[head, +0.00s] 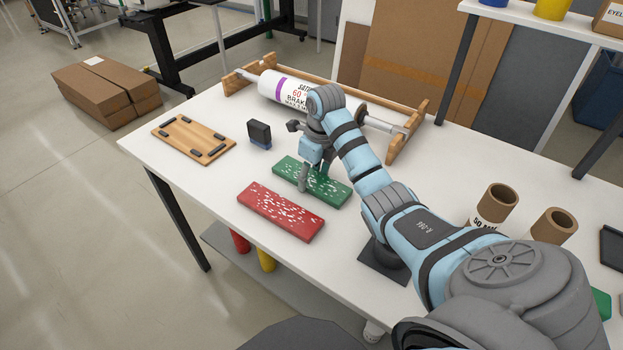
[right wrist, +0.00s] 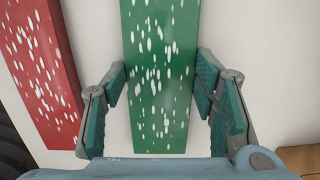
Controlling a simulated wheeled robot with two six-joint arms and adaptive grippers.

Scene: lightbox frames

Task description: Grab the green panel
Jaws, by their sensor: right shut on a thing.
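The green panel (head: 335,191) with white flecks lies on the white table, behind the red panel. My right gripper (head: 311,184) reaches down over it from above. In the right wrist view the green panel (right wrist: 160,45) runs between the two fingers of the gripper (right wrist: 160,88), one at each long edge, and they are shut on it. The arm and fingers hide part of the panel in the head view. My left gripper is not in view.
The red flecked panel (head: 281,211) lies close in front. A wooden board (head: 192,143) and a small dark block (head: 259,132) are to the left. A labelled white roll (head: 283,88) on a wooden rack stands behind. Cardboard tubes (head: 496,204) stand at the right.

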